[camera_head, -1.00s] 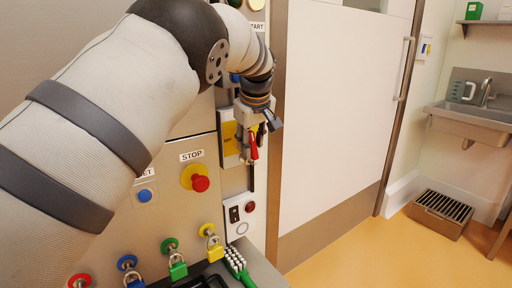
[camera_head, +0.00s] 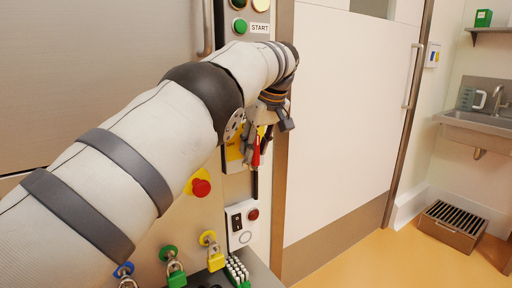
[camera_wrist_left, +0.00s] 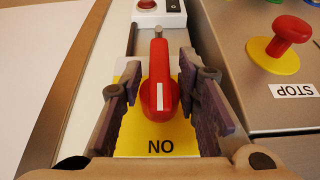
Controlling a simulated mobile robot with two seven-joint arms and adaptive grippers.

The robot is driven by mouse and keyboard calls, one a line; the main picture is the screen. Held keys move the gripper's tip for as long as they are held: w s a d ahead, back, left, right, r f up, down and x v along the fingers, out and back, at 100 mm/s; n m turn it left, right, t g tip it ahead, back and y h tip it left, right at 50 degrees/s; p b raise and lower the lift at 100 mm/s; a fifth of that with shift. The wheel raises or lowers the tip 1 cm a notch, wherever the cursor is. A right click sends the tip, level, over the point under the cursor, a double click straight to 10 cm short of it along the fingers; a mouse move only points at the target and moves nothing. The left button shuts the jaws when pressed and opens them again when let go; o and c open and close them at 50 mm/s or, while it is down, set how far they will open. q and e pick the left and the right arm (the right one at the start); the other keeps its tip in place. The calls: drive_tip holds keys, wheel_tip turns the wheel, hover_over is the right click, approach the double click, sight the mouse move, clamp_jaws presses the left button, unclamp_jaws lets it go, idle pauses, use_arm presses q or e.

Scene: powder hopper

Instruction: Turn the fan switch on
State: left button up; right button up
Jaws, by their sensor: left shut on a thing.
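The red switch handle (camera_wrist_left: 160,75) stands over a yellow plate (camera_wrist_left: 130,137) marked ON, which reads upside down in the left wrist view. The handle lies almost straight up and down in that view, with its white mark toward the lettering. My left gripper (camera_wrist_left: 160,95) has one finger on each side of the handle and is shut on it. In the head view, the gripper (camera_head: 262,130) partly hides the handle (camera_head: 256,153) and the plate. My right gripper is not in view.
A red STOP button (camera_head: 201,187) sits close to the left of the plate. Below are a white box (camera_head: 241,222) with a black switch, and several coloured padlocks. A green START button (camera_head: 239,26) is above. A white door (camera_head: 345,110) stands to the right.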

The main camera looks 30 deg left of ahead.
sight(258, 140)
use_arm(q)
drive_tip(key=shift+r, duration=0.1)
drive_tip(key=o, duration=0.8)
drive_tip(key=shift+a, duration=0.1)
drive_tip(key=shift+r, duration=0.35)
drive_tip(key=v, duration=0.2)
drive_tip(key=shift+d+r, duration=0.2)
drive_tip(key=shift+d, duration=0.2)
drive_tip(key=s+d, duration=0.4)
drive_tip(key=d, duration=0.7)
drive_tip(key=shift+s+f, duration=0.15)
drive_tip(key=shift+a, duration=0.1)
